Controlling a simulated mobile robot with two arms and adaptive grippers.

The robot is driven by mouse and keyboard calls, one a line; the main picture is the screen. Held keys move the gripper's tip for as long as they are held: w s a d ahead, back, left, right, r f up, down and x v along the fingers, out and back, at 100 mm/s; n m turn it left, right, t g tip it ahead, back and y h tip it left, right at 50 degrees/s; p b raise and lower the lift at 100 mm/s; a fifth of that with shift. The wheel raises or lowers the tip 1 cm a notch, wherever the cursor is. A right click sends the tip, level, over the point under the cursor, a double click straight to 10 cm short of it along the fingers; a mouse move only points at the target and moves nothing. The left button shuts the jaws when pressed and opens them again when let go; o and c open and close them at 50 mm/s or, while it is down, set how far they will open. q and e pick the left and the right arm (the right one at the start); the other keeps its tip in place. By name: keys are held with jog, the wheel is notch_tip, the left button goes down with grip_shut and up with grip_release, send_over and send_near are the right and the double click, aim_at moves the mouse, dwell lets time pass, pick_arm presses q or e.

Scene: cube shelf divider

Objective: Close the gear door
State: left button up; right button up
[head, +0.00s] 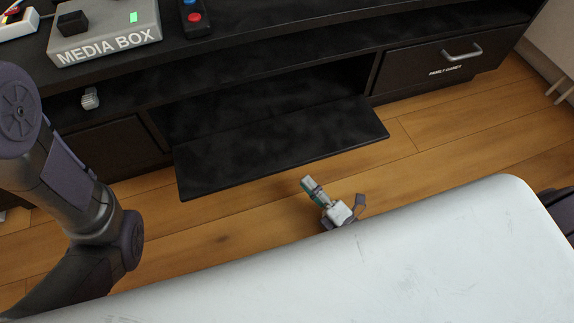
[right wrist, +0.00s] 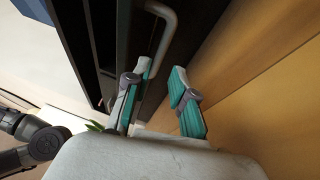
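A black fold-down door (head: 290,142) hangs open, lying out flat from the middle of the dark cabinet in the head view. Its inner face is up; I see no label on it. My right gripper (head: 331,190) is just in front of its front edge, apart from it in this view. In the right wrist view, my right gripper (right wrist: 162,70) is open and empty. A metal bar handle (right wrist: 164,42) on a dark panel shows beyond the fingertips; I cannot tell which panel. My left arm is at the left; its gripper is out of view.
The cabinet carries a media box (head: 105,28) and a dark controller with red and blue buttons (head: 194,17). A closed drawer with a handle (head: 462,52) is at the right. A small pale object (head: 90,98) shows at the left. The wooden floor (head: 455,125) in front is clear.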

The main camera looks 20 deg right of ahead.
aim_at(287, 163)
jog(key=b+x, duration=0.3)
jog(key=x, duration=0.4)
jog(key=shift+w+a+f+b, duration=0.15)
jog(key=shift+w+b, duration=0.15)
jog(key=shift+w, duration=0.05)
jog(key=shift+w+a+r, duration=0.2)
jog(key=shift+w+a, duration=0.05)
jog(key=shift+w, duration=0.2)
grip_shut()
